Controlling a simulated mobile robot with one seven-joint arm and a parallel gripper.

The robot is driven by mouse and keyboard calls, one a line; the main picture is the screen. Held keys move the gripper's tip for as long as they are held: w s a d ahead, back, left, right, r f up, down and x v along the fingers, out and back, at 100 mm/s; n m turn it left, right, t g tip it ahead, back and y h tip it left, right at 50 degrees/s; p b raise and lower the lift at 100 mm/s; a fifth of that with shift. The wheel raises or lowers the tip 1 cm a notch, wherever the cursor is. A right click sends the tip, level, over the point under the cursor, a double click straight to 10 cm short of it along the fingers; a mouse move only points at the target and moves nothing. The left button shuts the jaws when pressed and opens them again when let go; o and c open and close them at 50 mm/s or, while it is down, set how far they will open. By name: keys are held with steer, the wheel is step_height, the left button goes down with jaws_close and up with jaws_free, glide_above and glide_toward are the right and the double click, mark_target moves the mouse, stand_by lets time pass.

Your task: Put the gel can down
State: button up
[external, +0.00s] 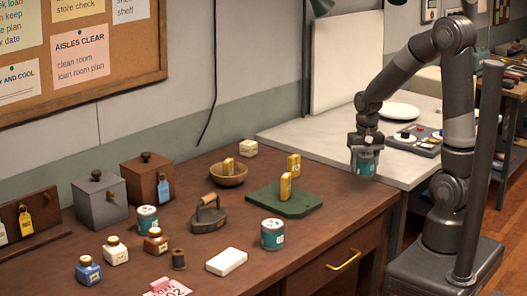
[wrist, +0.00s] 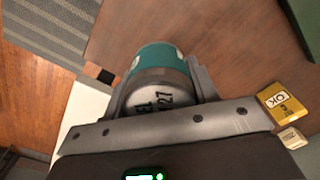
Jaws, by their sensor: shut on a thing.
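The gel can (external: 364,164), teal with a grey end, is held upright in my gripper (external: 364,146) near the back right corner of the brown table (external: 335,215). In the wrist view the can (wrist: 157,62) sits between the two fingers of my gripper (wrist: 158,85), which touch its sides. Its grey lid carries partly hidden dark marking that seems to end in "27". The brown table top shows beyond it. I cannot tell exactly how high the can is above the surface.
Two similar teal cans (external: 147,219) (external: 272,235) stand on the brown table. A green board (external: 300,208) with yellow blocks, a wooden bowl (external: 228,180) and an iron (external: 208,218) are left of my gripper. A pale table (external: 330,140) adjoins behind. The brown table's right end looks clear.

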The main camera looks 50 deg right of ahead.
steer(key=s+d+r, duration=0.5)
steer(key=d, duration=0.2)
steer(key=s+d+m, duration=0.2)
steer(key=d+m, duration=0.6)
steer(key=d, duration=1.7)
glide_above(397, 162)
step_height(397, 162, down, 6)
steer(key=shift+f, duration=0.1)
steer(key=shift+w+f, duration=0.1)
steer(key=shift+f, duration=1.9)
steer(key=o, duration=1)
steer(key=shift+f, duration=0.1)
steer(key=shift+o, duration=0.2)
